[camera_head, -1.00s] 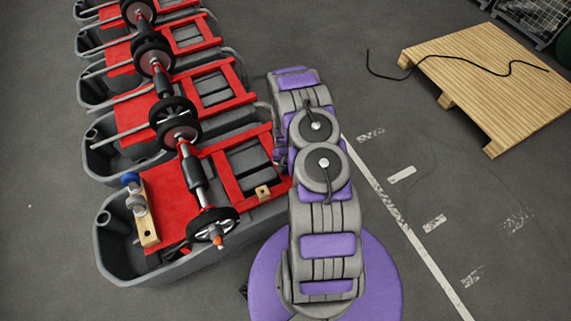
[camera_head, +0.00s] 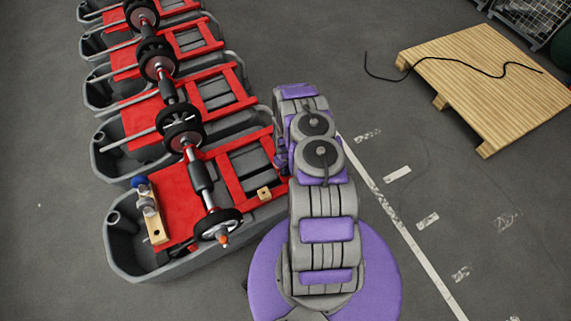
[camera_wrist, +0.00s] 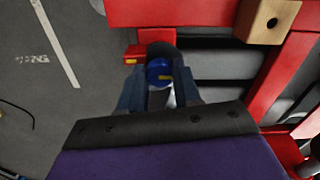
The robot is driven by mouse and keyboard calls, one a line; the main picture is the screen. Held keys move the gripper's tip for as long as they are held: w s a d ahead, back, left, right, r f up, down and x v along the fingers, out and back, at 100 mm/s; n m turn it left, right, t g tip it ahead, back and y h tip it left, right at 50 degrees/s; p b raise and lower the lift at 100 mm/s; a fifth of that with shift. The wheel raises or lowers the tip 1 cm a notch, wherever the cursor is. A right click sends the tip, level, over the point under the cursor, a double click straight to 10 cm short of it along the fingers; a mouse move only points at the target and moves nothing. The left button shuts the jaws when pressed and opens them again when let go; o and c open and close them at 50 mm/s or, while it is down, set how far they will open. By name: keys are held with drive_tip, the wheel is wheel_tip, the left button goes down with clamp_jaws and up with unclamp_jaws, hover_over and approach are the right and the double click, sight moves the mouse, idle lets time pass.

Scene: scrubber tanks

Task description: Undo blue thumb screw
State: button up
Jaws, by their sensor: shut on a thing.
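In the wrist view my gripper (camera_wrist: 158,88) has its two fingers on either side of a round blue thumb screw (camera_wrist: 158,71). It is shut on the screw, which has a small yellow mark. The screw sits at a dark cylindrical part beside a red bracket (camera_wrist: 136,52) at the edge of the red frame. In the head view my arm hides the gripper and this screw. Another blue knob (camera_head: 139,181) shows on a wooden block (camera_head: 157,231) in the nearest grey tank (camera_head: 121,251).
A small wooden block with a hole (camera_wrist: 268,20) sits on the red frame (camera_wrist: 190,12), near my gripper. Several tanks with black wheels line up at the left. A wooden pallet (camera_head: 480,80) with a black cable lies at the right.

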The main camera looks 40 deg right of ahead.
drive_tip(key=shift+s+n+p, duration=0.2)
drive_tip(key=shift+n+p, duration=0.35)
drive_tip(key=shift+n, duration=0.45)
drive_tip(key=n+p, duration=0.1)
drive_tip(key=n, duration=0.1)
drive_tip(key=shift+w+n, duration=0.15)
drive_tip(key=shift+n, duration=0.15)
drive_tip(key=shift+n+p, duration=0.45)
drive_tip(key=shift+n, duration=0.45)
drive_tip(key=shift+d+n+p, duration=0.15)
drive_tip(key=shift+n+p, duration=0.25)
drive_tip(key=shift+n, duration=1.9)
drive_tip(key=o, duration=1.1)
drive_tip(key=shift+w+d, duration=0.1)
drive_tip(key=shift+c, duration=0.2)
